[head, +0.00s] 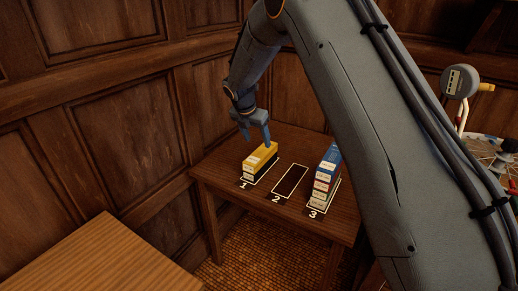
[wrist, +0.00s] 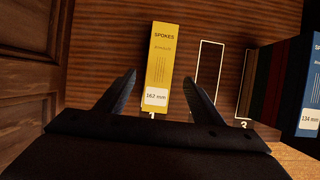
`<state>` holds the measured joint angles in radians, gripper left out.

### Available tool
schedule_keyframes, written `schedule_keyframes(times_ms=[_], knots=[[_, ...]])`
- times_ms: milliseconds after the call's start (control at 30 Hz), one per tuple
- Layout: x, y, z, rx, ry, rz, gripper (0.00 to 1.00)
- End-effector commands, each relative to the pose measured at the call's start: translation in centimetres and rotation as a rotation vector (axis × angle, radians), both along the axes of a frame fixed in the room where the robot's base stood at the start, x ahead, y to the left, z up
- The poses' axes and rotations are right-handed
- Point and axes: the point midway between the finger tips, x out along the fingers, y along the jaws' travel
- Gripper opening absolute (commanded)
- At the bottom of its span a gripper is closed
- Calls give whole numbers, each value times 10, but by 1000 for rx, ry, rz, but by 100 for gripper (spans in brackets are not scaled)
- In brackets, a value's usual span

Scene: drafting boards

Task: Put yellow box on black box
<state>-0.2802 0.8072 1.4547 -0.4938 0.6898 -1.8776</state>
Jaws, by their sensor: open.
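The yellow box (head: 261,156) lies flat on top of a black box (head: 261,172) in the outlined place marked 1 on the small table. In the wrist view the yellow box (wrist: 160,65) shows its top, with "SPOKES" and a "162 mm" label. My gripper (head: 263,141) is just above the yellow box in the head view. In the wrist view my gripper (wrist: 160,82) is open, with one finger on each side of the yellow box and a gap showing on both sides. The black box is hidden under the yellow one there.
The outlined place 2 (head: 290,180) is empty. A stack of several boxes with a blue box (head: 329,158) on top stands at place 3, partly hidden by my arm. A wood-panelled wall (head: 130,120) stands close behind the table (head: 225,176).

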Motion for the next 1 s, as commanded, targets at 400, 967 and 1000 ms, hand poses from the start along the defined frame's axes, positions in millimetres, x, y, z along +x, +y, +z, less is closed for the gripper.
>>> schedule_keyframes(times_ms=[400, 967, 1000], knots=[[-11, 6, 28, 2, 1, -4, 61], [-189, -87, 47, 372, -58, -1139, 61], [-207, -93, 47, 397, -64, -1251, 61]])
